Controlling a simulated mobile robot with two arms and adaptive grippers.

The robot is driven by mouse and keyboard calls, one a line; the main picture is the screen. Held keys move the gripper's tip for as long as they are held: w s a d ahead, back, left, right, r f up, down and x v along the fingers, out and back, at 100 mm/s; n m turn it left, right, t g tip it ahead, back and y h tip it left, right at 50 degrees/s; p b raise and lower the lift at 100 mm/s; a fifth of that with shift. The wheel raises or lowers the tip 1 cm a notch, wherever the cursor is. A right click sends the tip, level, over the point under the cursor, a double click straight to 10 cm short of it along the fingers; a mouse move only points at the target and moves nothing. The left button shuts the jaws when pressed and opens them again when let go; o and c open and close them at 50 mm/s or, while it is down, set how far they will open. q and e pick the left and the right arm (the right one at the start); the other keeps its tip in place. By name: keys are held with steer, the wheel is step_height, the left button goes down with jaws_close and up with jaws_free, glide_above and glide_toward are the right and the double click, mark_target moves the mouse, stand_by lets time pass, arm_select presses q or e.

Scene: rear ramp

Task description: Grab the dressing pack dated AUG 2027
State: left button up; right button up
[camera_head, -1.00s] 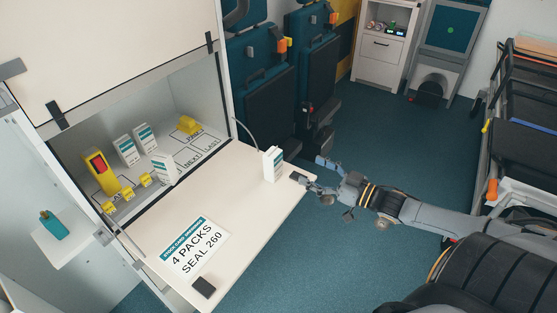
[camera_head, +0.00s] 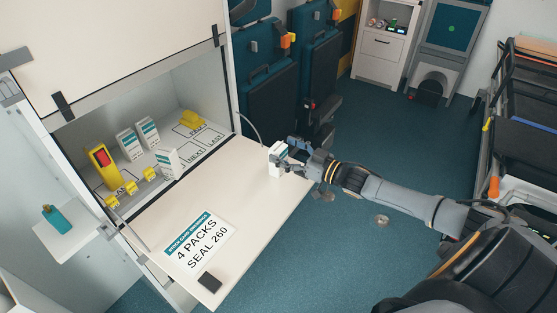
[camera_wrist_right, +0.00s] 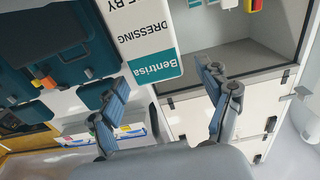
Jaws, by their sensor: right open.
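A white dressing pack with a teal band (camera_head: 274,167) stands near the right edge of the fold-down shelf (camera_head: 225,195). My right gripper (camera_head: 285,156) is open at this pack, with its fingers partly covering it. In the right wrist view, the pack (camera_wrist_right: 148,42) shows upside-down words "Bentrisa", "DRESSING" and part of "BY", ahead of the open fingers (camera_wrist_right: 163,76). Its date does not show. Two similar packs stand at the back of the cabinet, one left (camera_head: 127,145) and one right (camera_head: 147,131). A third (camera_head: 168,162) stands nearer the shelf. Their dates are unreadable. My left gripper is out of view.
A card reading "4 PACKS SEAL 260" (camera_head: 199,243) and a dark block (camera_head: 209,282) lie on the shelf. A yellow device with a red screen (camera_head: 103,168) and yellow tags stand in the cabinet. Folded teal seats (camera_head: 270,100) are behind. Open floor lies right of the shelf.

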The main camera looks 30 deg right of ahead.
steer(key=shift+x, duration=1.05)
steer(key=shift+w, duration=0.2)
steer(key=shift+a, duration=0.1)
steer(key=c, duration=1.3)
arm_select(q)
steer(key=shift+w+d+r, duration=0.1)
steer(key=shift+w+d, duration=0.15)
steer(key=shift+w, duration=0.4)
